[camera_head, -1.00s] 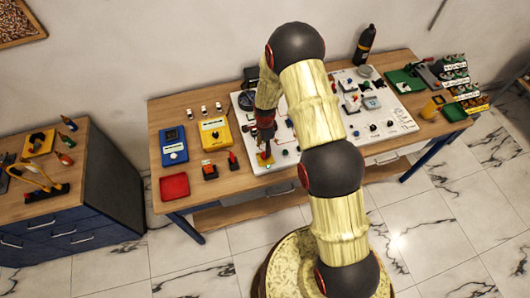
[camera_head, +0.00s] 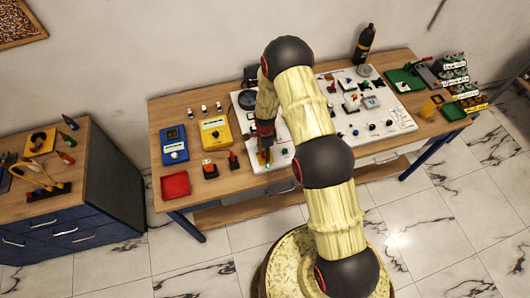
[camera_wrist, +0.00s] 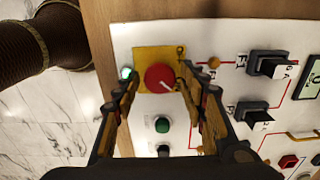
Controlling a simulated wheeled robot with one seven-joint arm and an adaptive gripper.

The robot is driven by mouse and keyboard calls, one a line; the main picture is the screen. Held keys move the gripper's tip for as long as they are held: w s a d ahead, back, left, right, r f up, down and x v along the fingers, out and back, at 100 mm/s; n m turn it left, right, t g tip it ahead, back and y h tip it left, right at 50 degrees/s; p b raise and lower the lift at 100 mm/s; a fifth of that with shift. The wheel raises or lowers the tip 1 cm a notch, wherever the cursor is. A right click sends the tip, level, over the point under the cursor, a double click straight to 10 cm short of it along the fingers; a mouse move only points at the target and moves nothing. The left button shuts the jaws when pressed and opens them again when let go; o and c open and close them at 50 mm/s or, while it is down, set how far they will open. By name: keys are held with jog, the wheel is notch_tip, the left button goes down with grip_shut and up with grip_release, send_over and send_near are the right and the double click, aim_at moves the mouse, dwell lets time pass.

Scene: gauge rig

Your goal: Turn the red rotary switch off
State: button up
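The red rotary switch (camera_wrist: 158,77) is a round red knob with a pale pointer line, on a yellow plate (camera_wrist: 147,53) on the white panel. In the wrist view, the fingers of my gripper (camera_wrist: 159,80) are spread on either side of the knob, with small gaps visible. My gripper is open and holds nothing. A green lamp (camera_wrist: 125,73) glows just left of the knob, by the left fingertip. In the head view, my gripper (camera_head: 266,157) is low over the left part of the panel and hides the switch.
A green button (camera_wrist: 162,125) lies below the switch. Black toggle switches (camera_wrist: 268,64) stand to its right. In the head view, a yellow meter (camera_head: 215,133), a blue meter (camera_head: 174,144) and a red tray (camera_head: 175,185) are on the table left of the panel.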

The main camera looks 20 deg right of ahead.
jog(key=c, duration=0.9)
jog(key=shift+b, duration=0.35)
jog(key=shift+f+n+b, duration=0.15)
jog(key=shift+n+b, duration=0.9)
jog(key=shift+n, duration=0.05)
jog(key=n+b, duration=0.3)
jog(key=shift+n, duration=0.3)
jog(key=n+b, duration=0.4)
jog(key=n, duration=0.2)
jog(key=shift+b, duration=0.35)
jog(key=n+b, duration=0.2)
jog(key=n, duration=0.4)
jog(key=shift+r+b, duration=0.2)
jog(key=shift+b, duration=0.1)
jog(key=shift+w, duration=0.1)
jog(key=o, duration=1.2)
